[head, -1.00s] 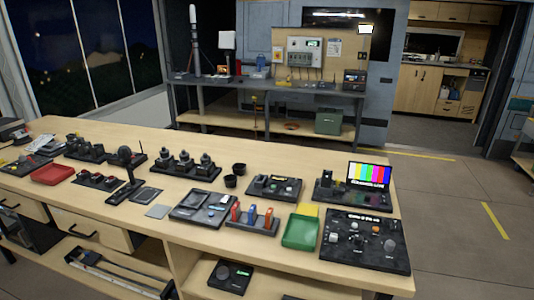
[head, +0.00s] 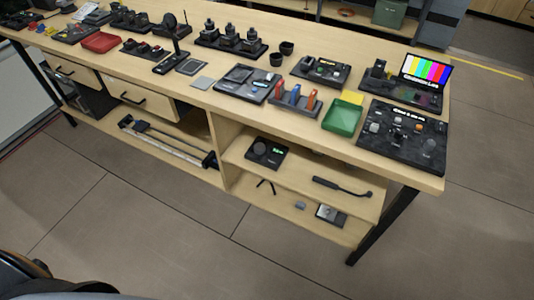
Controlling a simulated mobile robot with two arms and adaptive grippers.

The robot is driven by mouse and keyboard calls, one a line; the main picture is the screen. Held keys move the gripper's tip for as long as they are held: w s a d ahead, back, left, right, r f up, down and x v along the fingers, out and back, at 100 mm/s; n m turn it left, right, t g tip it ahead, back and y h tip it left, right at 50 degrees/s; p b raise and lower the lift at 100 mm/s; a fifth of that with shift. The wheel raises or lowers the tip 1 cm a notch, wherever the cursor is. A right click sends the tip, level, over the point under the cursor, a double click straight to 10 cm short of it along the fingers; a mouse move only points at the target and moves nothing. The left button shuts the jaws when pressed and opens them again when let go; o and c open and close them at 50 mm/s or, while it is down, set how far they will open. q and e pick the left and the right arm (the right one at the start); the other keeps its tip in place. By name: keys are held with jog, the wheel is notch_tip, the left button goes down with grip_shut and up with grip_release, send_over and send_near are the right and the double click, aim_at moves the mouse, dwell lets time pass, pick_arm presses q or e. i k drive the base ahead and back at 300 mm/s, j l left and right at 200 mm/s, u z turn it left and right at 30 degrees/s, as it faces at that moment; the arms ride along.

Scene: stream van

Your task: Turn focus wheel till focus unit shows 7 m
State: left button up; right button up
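No label reading focus can be made out, so I cannot tell for sure which device is the focus unit. A black box (head: 266,152) with a round dial and a small lit green display sits on the upper open shelf under the bench. A black panel (head: 404,137) with several knobs and a lit strip lies at the bench's right end. A smaller black unit (head: 320,70) with a lit display and buttons stands further back. No reading is legible on any of them. Neither of my grippers is in view.
The wooden bench (head: 215,72) holds a green tray (head: 342,117), a red tray (head: 100,42), a colour-bar screen (head: 426,71) and other gear. A black-handled tool (head: 342,187) lies on the shelf. Drawers (head: 140,97) are at left. The floor (head: 150,220) in front is clear.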

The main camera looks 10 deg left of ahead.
aim_at(259, 149)
jog(key=j+u, duration=0.25)
jog(key=u, duration=0.15)
jog(key=i+j+u, duration=0.1)
jog(key=j+u, duration=0.15)
jog(key=u, duration=0.15)
jog(key=i+j+u, duration=0.1)
jog(key=u, duration=0.3)
jog(key=j, duration=0.15)
